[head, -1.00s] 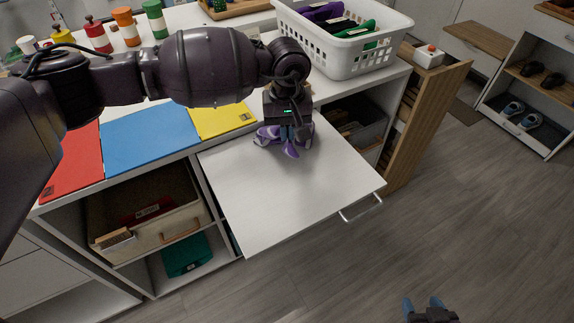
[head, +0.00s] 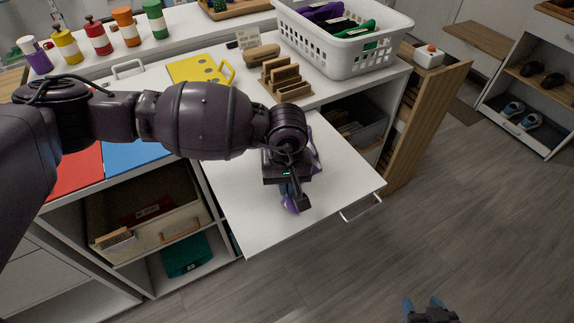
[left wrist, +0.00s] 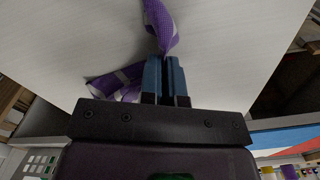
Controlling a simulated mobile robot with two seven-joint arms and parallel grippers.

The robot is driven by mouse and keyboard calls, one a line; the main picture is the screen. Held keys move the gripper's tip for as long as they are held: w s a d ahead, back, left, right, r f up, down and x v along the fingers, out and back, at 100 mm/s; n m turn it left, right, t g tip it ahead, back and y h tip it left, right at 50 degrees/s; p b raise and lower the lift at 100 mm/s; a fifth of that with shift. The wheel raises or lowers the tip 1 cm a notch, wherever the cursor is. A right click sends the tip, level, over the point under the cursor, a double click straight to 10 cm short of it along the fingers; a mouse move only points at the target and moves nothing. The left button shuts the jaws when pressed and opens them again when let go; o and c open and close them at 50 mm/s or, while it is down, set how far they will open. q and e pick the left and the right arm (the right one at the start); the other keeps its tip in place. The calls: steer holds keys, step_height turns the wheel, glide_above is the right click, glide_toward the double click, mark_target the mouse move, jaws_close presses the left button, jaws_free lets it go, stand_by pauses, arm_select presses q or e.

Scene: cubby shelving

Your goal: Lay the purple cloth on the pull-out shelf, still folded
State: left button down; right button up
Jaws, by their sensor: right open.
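The purple cloth (head: 290,205) with pale bands is at the left gripper on the white pull-out shelf (head: 235,215). Part of it shows on both sides of my left gripper (head: 288,188), and the gripper hides the rest. In the left wrist view my left gripper (left wrist: 166,62) has its blue fingers close together, shut on the cloth (left wrist: 159,22). More of the cloth lies against the shelf surface beside the fingers. I cannot tell how neatly it is folded. My right gripper (head: 423,306) is open and empty over the floor at the bottom.
A white basket (head: 345,50) with dark and green items stands on the counter. The shelf's front handle (head: 362,208) sticks out over open floor. A beige bin (head: 150,225) sits below left.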

arm_select(q)
steer(key=c, duration=0.9)
jaws_free()
steer(key=shift+r, duration=0.1)
